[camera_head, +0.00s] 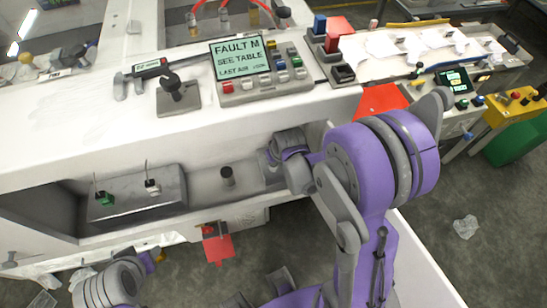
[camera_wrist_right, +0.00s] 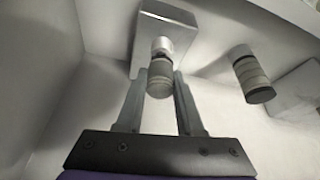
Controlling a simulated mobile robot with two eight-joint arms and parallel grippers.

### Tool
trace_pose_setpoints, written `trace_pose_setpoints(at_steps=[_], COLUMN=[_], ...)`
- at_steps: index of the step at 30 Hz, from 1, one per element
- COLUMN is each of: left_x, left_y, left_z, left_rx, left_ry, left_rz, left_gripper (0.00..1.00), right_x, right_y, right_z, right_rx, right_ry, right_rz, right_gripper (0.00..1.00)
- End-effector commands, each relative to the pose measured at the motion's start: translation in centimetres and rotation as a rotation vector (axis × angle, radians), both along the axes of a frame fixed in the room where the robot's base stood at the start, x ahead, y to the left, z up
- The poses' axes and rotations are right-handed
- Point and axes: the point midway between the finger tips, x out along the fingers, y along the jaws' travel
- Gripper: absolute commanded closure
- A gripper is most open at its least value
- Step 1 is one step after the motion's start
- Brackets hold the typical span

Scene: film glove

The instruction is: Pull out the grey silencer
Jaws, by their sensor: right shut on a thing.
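In the right wrist view a grey, ribbed, cylindrical silencer (camera_wrist_right: 160,80) sits on a pale fitting at a light metal block (camera_wrist_right: 166,30). My right gripper (camera_wrist_right: 160,88) has one finger on each side of it and is shut on it. The silencer is still at the block. A second, darker ribbed cylinder (camera_wrist_right: 253,76) stands to the right, apart from the fingers. In the head view my right wrist reaches into the recess and hides the held silencer. A dark upright cylinder (camera_head: 227,176) stands left of that wrist. My left arm shows at the lower left, its fingers not discernible.
A lit panel (camera_head: 240,57) reading "FAULT M SEE TABLE" and a joystick (camera_head: 177,92) stand on the white ledge (camera_head: 75,125) above the recess. A red tag (camera_head: 218,248) hangs below.

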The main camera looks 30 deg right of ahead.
Motion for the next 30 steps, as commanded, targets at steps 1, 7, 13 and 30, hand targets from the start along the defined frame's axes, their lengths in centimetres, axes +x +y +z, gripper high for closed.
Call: trace_pose_setpoints(at_steps=[1, 7, 13, 30], left_x=[0.0, 0.0, 0.2, 0.7], left_y=[0.0, 0.0, 0.0, 0.0], left_z=[0.0, 0.0, 0.5, 2.1], left_rx=[0.000, 0.000, 0.000, 0.000], left_ry=[0.000, 0.000, -0.003, -0.013], left_rz=[0.000, 0.000, 0.000, 0.000], left_gripper=[0.50, 0.50, 0.50, 0.50], right_x=[0.0, 0.0, 0.0, 0.0], right_y=[0.0, 0.0, 0.0, 0.0], right_z=[0.0, 0.0, 0.7, 3.0], right_rx=[0.000, 0.000, 0.000, 0.000], right_ry=[0.000, 0.000, 0.000, 0.000], right_rz=[0.000, 0.000, 0.000, 0.000], right_gripper=[1.00, 1.00, 1.00, 1.00])
